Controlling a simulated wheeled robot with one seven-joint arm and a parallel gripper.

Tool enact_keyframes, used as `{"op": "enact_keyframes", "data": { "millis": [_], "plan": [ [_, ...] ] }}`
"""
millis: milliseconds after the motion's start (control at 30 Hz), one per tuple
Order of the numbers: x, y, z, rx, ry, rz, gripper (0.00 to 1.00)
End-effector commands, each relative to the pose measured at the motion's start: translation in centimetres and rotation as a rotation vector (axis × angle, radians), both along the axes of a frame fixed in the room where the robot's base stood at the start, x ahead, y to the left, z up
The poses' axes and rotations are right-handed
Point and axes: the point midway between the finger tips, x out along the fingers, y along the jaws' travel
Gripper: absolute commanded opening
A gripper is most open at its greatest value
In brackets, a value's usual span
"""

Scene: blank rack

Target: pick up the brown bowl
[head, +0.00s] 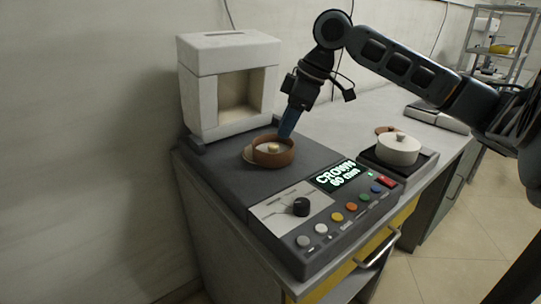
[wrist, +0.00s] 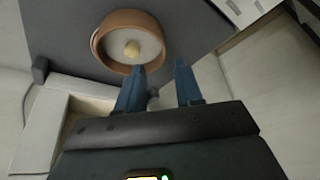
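The brown bowl (head: 275,160) stands upright on the dark top of the console, in front of the white box-shaped unit. A small pale knob-like thing (head: 273,148) is inside it. The bowl also shows in the wrist view (wrist: 102,35), at upper left. My gripper (head: 285,134) points down at the bowl's back right rim. In the wrist view its two blue fingers (wrist: 160,64) are apart with nothing held between them. The left finger overlaps the bowl's rim, and the right one is outside the bowl. I cannot tell whether either touches it.
The white box-shaped unit (head: 194,98) stands close behind the bowl. A control panel (head: 281,209) with a black dial, coloured buttons and a lit display is in front. A white lidded pot (head: 398,150) sits on a dark plate at right. The dark top left of the bowl is clear.

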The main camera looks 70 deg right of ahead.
Motion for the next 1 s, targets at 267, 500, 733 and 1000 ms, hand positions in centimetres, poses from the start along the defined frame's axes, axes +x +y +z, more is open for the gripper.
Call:
{"op": "enact_keyframes", "data": {
  "millis": [267, 500, 733, 1000],
  "plan": [
    [1.0, 0.3, -2.6, 0.0, 0.002, 0.0, 0.36],
    [2.3, 1.0, -5.6, 0.0, 0.003, 0.001, 0.36],
    [2.9, 1.1, -6.8, -0.001, 0.001, 0.0, 0.36],
    [2.9, 1.1, -6.8, -0.001, 0.001, 0.0, 0.26]
  ]
}}
